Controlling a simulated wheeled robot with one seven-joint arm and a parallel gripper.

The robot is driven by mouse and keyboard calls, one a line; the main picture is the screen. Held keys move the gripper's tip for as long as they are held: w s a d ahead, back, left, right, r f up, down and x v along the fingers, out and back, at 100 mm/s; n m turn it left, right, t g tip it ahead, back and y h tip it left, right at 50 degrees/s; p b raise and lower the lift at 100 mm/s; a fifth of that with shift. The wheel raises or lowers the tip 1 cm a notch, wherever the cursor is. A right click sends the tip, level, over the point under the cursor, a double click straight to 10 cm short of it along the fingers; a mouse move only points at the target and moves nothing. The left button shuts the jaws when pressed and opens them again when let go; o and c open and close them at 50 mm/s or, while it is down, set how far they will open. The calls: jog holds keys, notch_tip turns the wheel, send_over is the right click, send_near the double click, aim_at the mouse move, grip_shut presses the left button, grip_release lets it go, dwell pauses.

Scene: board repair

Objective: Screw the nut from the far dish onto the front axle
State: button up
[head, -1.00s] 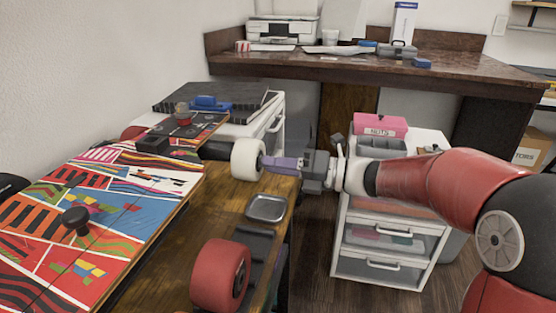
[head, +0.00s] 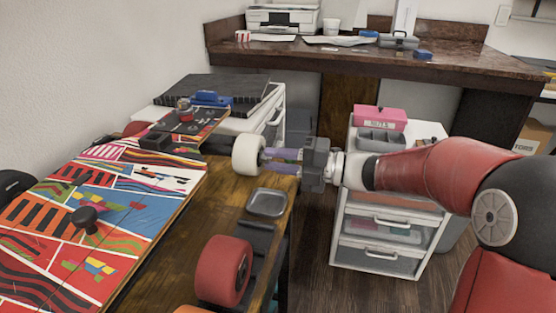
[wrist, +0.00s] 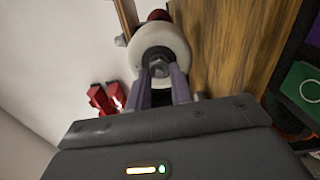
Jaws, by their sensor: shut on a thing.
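A white wheel (head: 248,155) sits at the far end of the skateboard on the wooden bench; it also shows in the wrist view (wrist: 178,42). My gripper (head: 266,156) points left at the wheel's outer face, with its purple fingers at the hub. In the wrist view, the fingertips (wrist: 160,72) are shut on a small grey nut (wrist: 158,69) in front of the hub centre. The axle end is hidden behind the nut and fingers, so I cannot tell how far the nut is on. A square metal dish (head: 266,202) on the bench edge looks empty.
A red wheel (head: 224,270) is nearer on the same side of the board. A dark tray (head: 256,240) lies between it and the dish. A white drawer cart (head: 388,225) with a pink box (head: 380,118) stands right, under my arm.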

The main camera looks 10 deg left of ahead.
jog(key=m, duration=0.3)
jog(key=shift+r+m, duration=0.1)
jog(key=shift+m, duration=0.2)
jog(key=o, duration=1)
jog(key=shift+c, duration=1)
jog(key=d, duration=0.7)
jog(key=shift+s+d, duration=0.25)
jog(key=shift+s, duration=0.05)
